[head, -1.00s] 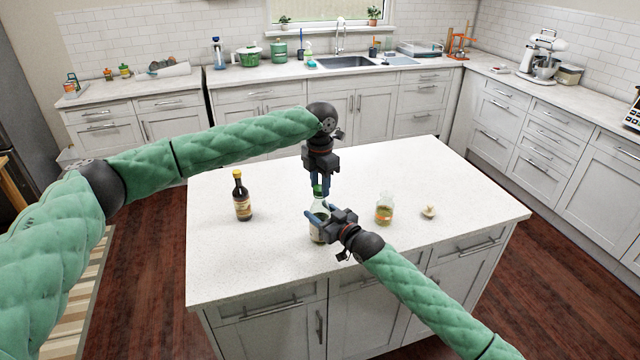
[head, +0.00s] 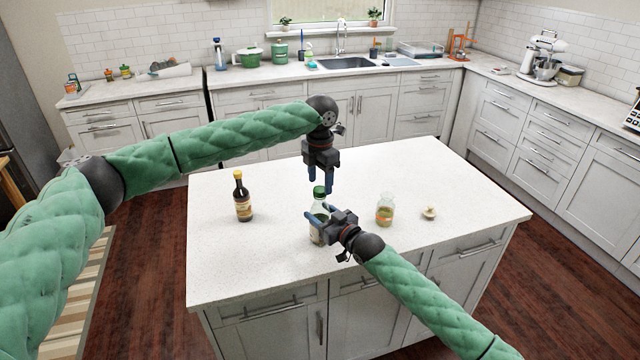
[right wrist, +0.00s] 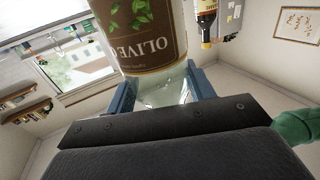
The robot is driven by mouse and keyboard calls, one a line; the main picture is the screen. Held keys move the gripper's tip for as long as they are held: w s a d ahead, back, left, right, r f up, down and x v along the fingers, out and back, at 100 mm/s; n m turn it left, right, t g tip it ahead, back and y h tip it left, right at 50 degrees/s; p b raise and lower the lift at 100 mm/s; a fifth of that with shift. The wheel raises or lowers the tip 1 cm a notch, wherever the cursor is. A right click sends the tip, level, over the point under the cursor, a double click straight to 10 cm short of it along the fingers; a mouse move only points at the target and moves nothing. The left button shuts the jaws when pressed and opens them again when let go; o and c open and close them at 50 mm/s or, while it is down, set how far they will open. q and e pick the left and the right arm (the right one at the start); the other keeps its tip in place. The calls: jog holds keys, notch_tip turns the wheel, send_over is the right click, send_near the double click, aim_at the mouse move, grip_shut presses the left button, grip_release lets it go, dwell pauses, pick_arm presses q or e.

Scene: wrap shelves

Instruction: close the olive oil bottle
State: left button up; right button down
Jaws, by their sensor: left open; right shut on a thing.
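The olive oil bottle (head: 317,229) stands upright near the front of the island, with a green cap (head: 319,192) sitting on its top. Whether the cap is fully tight cannot be told. In the right wrist view the bottle's label (right wrist: 150,35) reads upside down, and the blue fingers of my right gripper (right wrist: 164,88) sit on either side of the bottle. My left gripper (head: 320,180) is open and empty, pointing down just above the cap.
On the white island top (head: 260,265), a dark bottle with a yellow cap (head: 242,200) stands to the left. A glass jar (head: 385,212) and a small pale object (head: 429,213) are to the right.

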pick_arm(q)
jog(key=shift+r, duration=1.4)
jog(key=shift+c, duration=0.4)
